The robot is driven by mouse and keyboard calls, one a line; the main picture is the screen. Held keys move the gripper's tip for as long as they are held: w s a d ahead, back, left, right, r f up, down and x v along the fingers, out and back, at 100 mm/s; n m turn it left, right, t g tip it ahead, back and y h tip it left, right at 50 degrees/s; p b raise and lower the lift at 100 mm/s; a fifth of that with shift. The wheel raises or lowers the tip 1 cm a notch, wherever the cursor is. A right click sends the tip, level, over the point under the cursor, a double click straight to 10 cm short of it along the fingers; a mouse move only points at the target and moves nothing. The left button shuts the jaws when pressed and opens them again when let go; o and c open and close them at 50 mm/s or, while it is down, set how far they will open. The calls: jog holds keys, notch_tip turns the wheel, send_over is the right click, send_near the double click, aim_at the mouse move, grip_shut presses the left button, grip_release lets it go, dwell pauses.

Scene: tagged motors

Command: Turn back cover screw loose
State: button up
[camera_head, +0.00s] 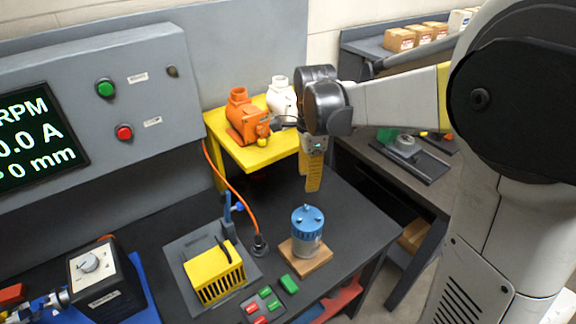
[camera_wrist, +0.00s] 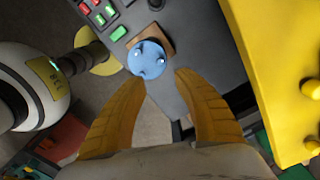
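A small motor with a blue back cover (camera_head: 308,218) and a grey body stands upright on a wooden block (camera_head: 304,259). In the wrist view the blue cover (camera_wrist: 149,58) shows from above, with small light screw heads (camera_wrist: 160,61) on it. I cannot tell which screw is loose. My gripper (camera_head: 312,187) hangs above the motor, apart from it, its yellow fingers pointing down. In the wrist view my gripper (camera_wrist: 161,76) is open and empty, with the cover beyond and between its fingertips.
A yellow stand (camera_head: 255,152) with orange and white motors is behind. A yellow ribbed box (camera_head: 214,272) and red and green blocks (camera_head: 264,305) lie left of the motor. An orange cable (camera_head: 230,187) runs down to the dark bench (camera_head: 345,222). Open bench lies right of the motor.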

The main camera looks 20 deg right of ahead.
aim_at(306, 206)
jog(key=shift+m, duration=0.3)
notch_tip(306, 206, down, 11)
jog(key=shift+w+b, duration=0.15)
jog(key=shift+b, duration=1)
grip_shut()
